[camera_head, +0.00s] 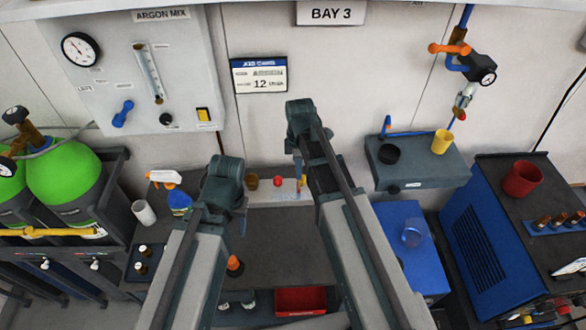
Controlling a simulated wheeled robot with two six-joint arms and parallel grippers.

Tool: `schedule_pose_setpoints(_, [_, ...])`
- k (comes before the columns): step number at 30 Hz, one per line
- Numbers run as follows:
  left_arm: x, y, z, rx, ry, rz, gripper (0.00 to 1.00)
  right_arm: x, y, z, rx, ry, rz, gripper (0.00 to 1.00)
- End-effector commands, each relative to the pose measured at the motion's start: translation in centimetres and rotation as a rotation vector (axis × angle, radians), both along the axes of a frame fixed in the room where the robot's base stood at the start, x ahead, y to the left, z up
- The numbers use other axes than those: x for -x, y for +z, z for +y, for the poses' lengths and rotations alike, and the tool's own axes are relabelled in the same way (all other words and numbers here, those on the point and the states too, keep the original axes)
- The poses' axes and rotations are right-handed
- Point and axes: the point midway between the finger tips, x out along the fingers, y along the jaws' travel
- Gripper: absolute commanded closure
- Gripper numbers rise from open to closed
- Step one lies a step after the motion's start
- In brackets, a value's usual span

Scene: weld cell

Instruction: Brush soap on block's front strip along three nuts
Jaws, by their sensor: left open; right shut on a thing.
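The pale block (265,194) stands at the back of the dark bench, below the wall calendar. A brown round fitting (252,182) and a red one (277,182) show on it; its right end is partly hidden by my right arm. My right gripper (298,166) points down over the block's right part. It is shut on a small slim thing (299,185), likely the brush, whose tip is at or near the block; contact cannot be told. My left gripper (241,222) is open and empty, over the bench in front of the block's left end. No soap can be made out.
A spray bottle (178,195) and a white cup (144,212) stand left. An orange cone-shaped thing (235,266) and a red tray (301,300) lie nearer. A grey shelf (425,172) with a yellow cup (441,141) is right. Bare bench shows between my arms.

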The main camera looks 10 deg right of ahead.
Motion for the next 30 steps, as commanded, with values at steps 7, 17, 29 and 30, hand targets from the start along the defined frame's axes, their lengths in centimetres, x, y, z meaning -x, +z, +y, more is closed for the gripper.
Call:
schedule_pose_setpoints(7, [0.0, -0.1, 0.0, 0.0, 0.0, 0.0, 0.5, 0.3, -0.1, -1.7, 0.0, -0.001, 0.0, 1.0])
schedule_pose_setpoints(17, [0.0, 0.0, 0.0, 0.0, 0.0, 0.0, 0.5, 0.4, 0.0, -2.5, 0.001, -0.001, 0.0, 1.0])
schedule_pose_setpoints(29, [0.0, 0.2, 0.0, 0.0, 0.0, 0.0, 0.5, 0.8, 0.1, -5.2, 0.0, 0.0, 0.0, 1.0])
schedule_pose_setpoints(30, [0.0, 0.1, 0.0, 0.0, 0.0, 0.0, 0.5, 0.8, 0.1, -5.2, 0.0, 0.0, 0.0, 1.0])
